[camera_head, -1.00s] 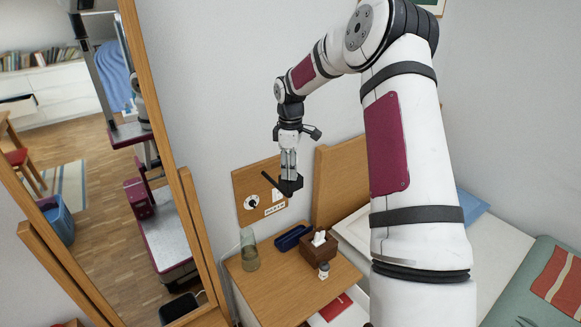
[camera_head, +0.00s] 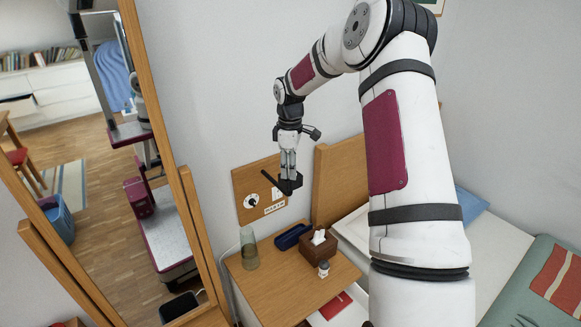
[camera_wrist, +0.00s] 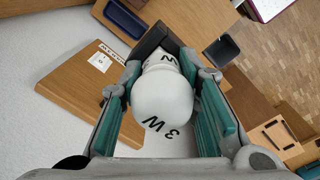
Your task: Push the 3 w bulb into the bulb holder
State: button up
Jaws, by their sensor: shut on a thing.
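The white bulb (camera_wrist: 163,98), marked "3 W", sits between the two green-padded fingers of my gripper (camera_wrist: 161,70) in the wrist view. My gripper is shut on it, with its rounded end toward the camera. In the head view my gripper (camera_head: 284,184) is in front of the wooden wall board, and the bulb cannot be made out there. In the wrist view the board (camera_wrist: 75,90) shows left of the bulb, and the round fitting is hidden.
Below the board is a wooden nightstand (camera_head: 265,288) with a glass (camera_head: 249,249), a blue tray (camera_head: 292,236), a tissue box (camera_head: 318,248) and a small jar (camera_head: 323,268). A tall mirror stands at the left, and a bed is at the right.

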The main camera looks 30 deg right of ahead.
jog(key=shift+s+f, duration=0.25)
jog(key=shift+f, duration=0.65)
jog(key=o, duration=0.9)
jog(key=shift+o, duration=0.8)
jog(key=shift+w+f, duration=0.1)
jog(key=shift+w, duration=0.05)
notch_tip(320, 180, up, 12)
jog(key=shift+r, duration=0.25)
jog(key=shift+a, duration=0.1)
